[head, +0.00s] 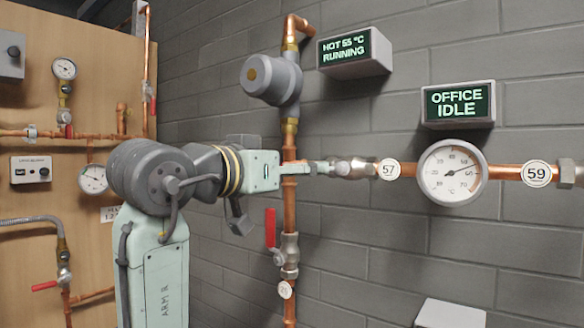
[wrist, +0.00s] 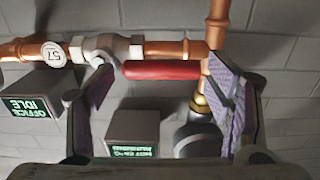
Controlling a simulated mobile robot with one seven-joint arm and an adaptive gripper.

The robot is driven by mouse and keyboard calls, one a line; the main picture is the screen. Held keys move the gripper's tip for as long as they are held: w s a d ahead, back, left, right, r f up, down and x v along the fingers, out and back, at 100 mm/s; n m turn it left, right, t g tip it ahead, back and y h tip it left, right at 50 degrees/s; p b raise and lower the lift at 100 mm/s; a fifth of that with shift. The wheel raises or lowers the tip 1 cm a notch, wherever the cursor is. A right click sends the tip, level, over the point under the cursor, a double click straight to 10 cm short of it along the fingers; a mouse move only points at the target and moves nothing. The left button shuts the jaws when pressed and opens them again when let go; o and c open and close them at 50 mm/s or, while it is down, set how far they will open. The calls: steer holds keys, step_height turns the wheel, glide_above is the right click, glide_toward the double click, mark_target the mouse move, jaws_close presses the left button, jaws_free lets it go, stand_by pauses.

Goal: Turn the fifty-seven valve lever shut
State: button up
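The valve tagged 57 (head: 353,167) sits on the horizontal copper pipe, left of its round tag (head: 389,169). It also shows in the wrist view (wrist: 108,47), where the picture is upside down. Its red lever (wrist: 162,69) lies along the pipe there, reaching from the valve toward the vertical pipe. In the head view my gripper hides the lever. My gripper (head: 306,168) is at the pipe junction left of the valve. In the wrist view its fingers (wrist: 165,105) are wide apart, one near each end of the lever, with nothing gripped between them.
A pump (head: 271,80) is above my gripper on the vertical pipe. Another red lever (head: 270,228) hangs below. A gauge (head: 453,172) and tag 59 (head: 537,174) are to the right. Display boxes (head: 458,104) (head: 354,53) jut from the wall above the pipe.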

steer(key=shift+w+a+r, duration=0.1)
steer(key=shift+a, duration=0.1)
steer(key=c, duration=1.1)
steer(key=shift+c, duration=0.2)
